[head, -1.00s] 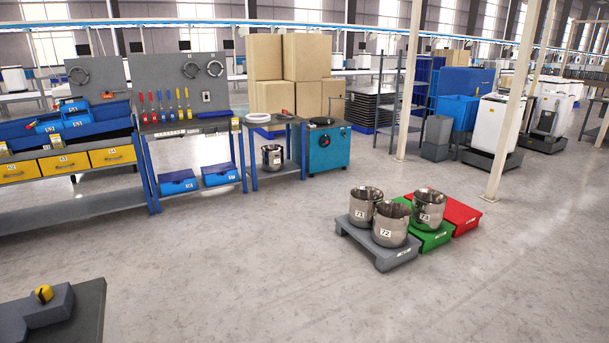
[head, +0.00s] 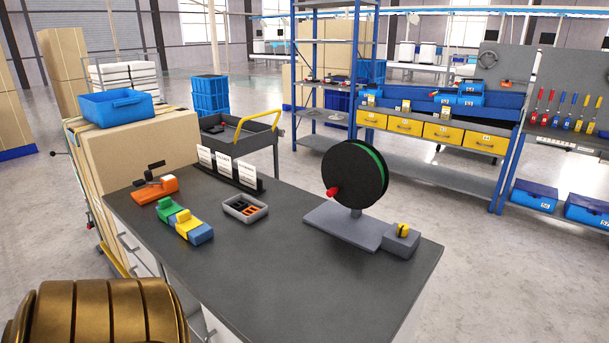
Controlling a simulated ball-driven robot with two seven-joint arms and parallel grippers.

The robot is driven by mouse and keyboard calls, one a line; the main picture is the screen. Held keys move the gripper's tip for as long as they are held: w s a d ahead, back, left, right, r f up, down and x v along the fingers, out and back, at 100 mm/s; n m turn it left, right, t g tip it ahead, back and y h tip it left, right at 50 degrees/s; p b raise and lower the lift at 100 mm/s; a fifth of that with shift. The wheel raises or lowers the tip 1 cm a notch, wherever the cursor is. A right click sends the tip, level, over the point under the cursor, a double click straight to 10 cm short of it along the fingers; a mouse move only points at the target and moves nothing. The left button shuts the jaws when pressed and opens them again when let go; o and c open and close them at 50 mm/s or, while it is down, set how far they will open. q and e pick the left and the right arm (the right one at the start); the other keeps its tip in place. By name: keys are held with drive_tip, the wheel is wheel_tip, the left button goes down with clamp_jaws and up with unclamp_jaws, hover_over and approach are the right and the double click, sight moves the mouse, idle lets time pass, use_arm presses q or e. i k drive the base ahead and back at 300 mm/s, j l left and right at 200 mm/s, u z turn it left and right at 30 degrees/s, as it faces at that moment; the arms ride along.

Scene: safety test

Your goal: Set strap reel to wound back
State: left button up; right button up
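The strap reel (head: 355,174) stands upright on the dark workbench (head: 310,290), in the right part of its top. It is a large black disc with a green band near its rim and a red knob (head: 332,192) at its left side. A short post holds it on a grey base plate (head: 345,229). A small grey block (head: 401,240) with a yellow-and-black knob (head: 403,229) sits at the plate's right end. I cannot tell how far the strap is wound. Neither of my grippers shows in the head view.
On the bench are an orange-based device (head: 155,187), colored blocks (head: 186,222), a grey tray (head: 245,208) and a card rack (head: 230,173). A cart (head: 238,140) and cardboard stack (head: 140,165) stand behind. Open floor (head: 520,285) lies to the right.

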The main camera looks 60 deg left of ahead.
sight(350, 177)
drive_tip(key=u, duration=1.45)
drive_tip(key=k+j+z, duration=0.1)
drive_tip(key=j+z, duration=0.2)
drive_tip(key=k+j+z, duration=0.15)
drive_tip(key=j+z, duration=0.15)
drive_tip(key=k+j+z, duration=0.25)
drive_tip(key=j, duration=0.15)
drive_tip(key=i, duration=0.05)
